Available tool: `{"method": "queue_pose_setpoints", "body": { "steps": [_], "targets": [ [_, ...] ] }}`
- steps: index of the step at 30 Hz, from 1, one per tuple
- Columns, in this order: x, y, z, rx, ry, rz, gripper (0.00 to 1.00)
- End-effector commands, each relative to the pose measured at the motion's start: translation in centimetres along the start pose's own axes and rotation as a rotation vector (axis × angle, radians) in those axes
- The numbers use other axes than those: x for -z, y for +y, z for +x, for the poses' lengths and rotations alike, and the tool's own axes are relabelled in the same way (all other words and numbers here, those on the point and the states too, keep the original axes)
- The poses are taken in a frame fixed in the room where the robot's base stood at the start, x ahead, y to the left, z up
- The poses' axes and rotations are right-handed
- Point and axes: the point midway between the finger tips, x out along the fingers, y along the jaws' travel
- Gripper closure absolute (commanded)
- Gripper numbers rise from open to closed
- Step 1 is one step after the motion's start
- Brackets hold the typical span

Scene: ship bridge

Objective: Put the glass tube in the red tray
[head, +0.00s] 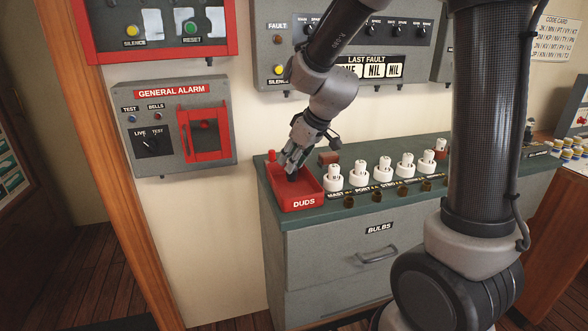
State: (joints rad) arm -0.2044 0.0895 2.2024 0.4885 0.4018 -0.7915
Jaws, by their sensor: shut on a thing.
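The red tray (303,203), labelled DUDS, sits at the left end of the green-topped cabinet. My gripper (290,174) points down into the tray area, its fingertips low over the tray's left-back part. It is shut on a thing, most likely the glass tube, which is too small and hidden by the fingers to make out. I cannot tell whether the held thing touches the tray floor.
White bulb holders (358,171) stand in a row right of the tray, with dark sockets (377,196) along the front edge. A small red object (271,156) stands behind the tray, and a brownish block (328,158) is to its right. The general alarm box (165,135) is on the wall.

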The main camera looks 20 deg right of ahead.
Motion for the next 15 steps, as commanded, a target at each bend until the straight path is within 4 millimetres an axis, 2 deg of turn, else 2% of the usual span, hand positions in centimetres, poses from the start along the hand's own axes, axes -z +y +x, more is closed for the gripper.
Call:
{"method": "queue_pose_setpoints", "body": {
  "steps": [3, 5, 15],
  "targets": [
    [-1.0, 0.0, 1.7, 0.001, -0.004, 0.002, 0.94],
    [-1.3, 0.0, 2.1, 0.001, -0.004, 0.002, 0.94],
    [-1.4, 0.0, 2.4, 0.0, -0.002, 0.001, 0.94]
  ]
}}
